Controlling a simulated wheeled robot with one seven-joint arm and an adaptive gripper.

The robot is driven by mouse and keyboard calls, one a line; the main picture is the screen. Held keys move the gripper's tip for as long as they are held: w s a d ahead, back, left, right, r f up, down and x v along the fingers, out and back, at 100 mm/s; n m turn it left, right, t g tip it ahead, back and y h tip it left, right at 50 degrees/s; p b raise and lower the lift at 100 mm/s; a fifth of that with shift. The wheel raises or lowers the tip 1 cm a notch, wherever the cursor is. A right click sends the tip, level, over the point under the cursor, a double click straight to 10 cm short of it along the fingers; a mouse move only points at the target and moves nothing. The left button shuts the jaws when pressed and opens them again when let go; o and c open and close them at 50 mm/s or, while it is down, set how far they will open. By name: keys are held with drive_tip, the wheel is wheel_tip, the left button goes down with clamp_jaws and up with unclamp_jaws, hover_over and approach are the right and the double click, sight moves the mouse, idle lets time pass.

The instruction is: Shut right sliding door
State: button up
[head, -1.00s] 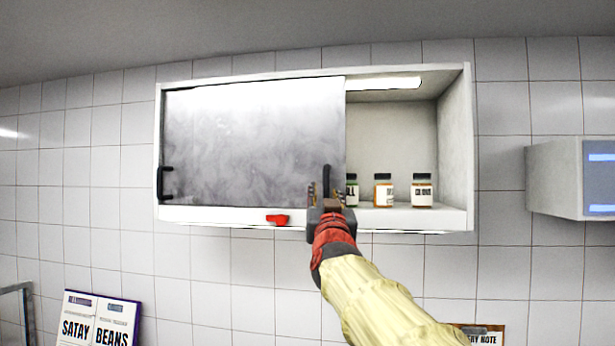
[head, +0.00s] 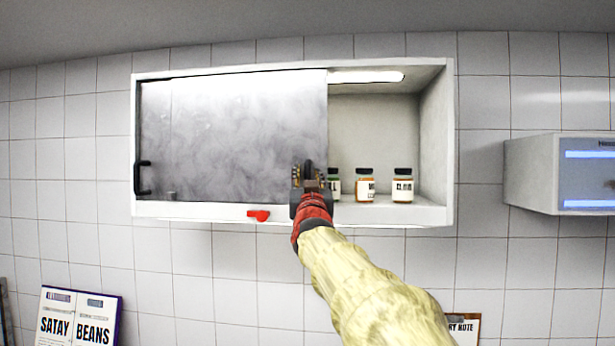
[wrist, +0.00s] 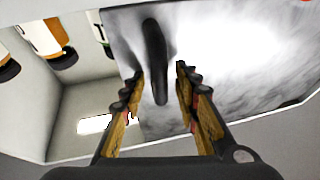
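The wall cabinet (head: 390,215) has a smoky grey sliding door panel (head: 230,130) over its left and middle part. Its right part stands open. A black upright handle (head: 308,166) is at the panel's right edge; another black handle (head: 143,178) is at the far left. My gripper (head: 307,178) is at the right-hand handle. In the wrist view my gripper (wrist: 160,76) is open, with one finger on each side of the handle (wrist: 155,55). Gaps show between the handle and both fingers. My gripper hides the handle's lower part in the head view.
Several jars, including one with orange contents (head: 365,186), stand on the shelf in the open right part. A red catch (head: 258,215) sits on the cabinet's lower front edge. Another wall unit (head: 560,175) hangs to the right, with free wall between.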

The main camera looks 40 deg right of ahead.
drive_tip(key=shift+c, duration=0.8)
clamp_jaws()
